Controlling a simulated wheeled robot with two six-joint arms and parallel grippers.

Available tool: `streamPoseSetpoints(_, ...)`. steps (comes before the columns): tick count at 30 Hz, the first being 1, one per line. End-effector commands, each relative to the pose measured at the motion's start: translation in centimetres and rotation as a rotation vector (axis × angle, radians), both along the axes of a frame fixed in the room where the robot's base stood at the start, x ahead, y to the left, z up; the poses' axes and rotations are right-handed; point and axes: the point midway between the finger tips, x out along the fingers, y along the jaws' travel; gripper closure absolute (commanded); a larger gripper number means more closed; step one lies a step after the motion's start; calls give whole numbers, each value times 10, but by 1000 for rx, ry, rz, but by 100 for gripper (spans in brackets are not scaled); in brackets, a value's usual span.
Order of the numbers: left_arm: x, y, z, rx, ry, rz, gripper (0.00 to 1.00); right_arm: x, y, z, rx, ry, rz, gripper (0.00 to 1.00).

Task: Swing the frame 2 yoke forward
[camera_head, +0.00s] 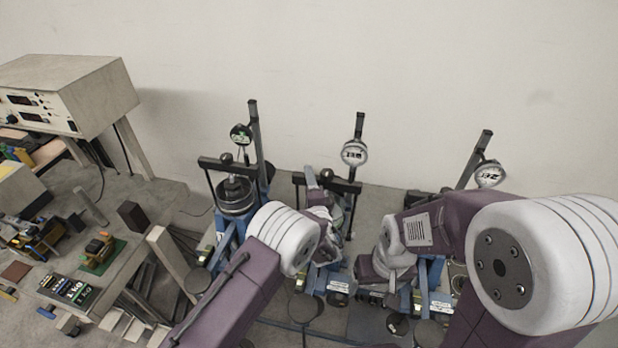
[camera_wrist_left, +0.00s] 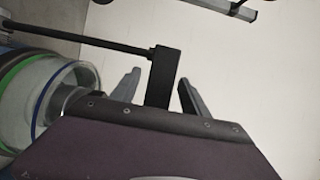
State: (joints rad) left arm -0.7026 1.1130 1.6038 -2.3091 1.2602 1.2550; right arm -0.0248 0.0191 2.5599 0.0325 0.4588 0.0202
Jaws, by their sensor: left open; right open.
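The frame 2 yoke (camera_head: 352,186) is a black crossbar with legs and a round knob on the middle stand, raised above it in the head view. My left gripper is at this yoke, partly hidden by my own wrist. In the left wrist view my left gripper (camera_wrist_left: 160,92) is open, with one finger on each side of a black upright block (camera_wrist_left: 163,74) that has a thin black rod running left. I cannot tell whether the fingers touch it. My right gripper (camera_head: 373,272) is low between the middle and right stands, partly hidden by its wrist; it holds nothing visible.
The left stand has its own black yoke (camera_head: 228,164) over a dark cylinder. Dial gauges stand on posts at left (camera_head: 241,134), middle (camera_head: 354,153) and right (camera_head: 489,174). A bench with an instrument box (camera_head: 90,95) fills the left. Banded clear cylinder (camera_wrist_left: 45,100) sits beside my left gripper.

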Motion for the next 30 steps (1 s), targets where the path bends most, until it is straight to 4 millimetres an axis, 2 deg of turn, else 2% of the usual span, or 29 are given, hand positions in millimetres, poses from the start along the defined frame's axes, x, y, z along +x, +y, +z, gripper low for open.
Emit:
streamPoseSetpoints(5, 0, 0, -1, 0, 0, 0, 46, 0, 0, -1, 0, 0, 0, 20)
streamPoseSetpoints(9, 0, 0, -1, 0, 0, 0, 85, 0, 0, -1, 0, 0, 0, 20)
streamPoseSetpoints(11, 0, 0, -1, 0, 0, 0, 100, 0, 0, -1, 0, 0, 0, 20)
streamPoseSetpoints(30, 0, 0, -1, 0, 1, 0, 100, 0, 0, -1, 0, 0, 0, 20)
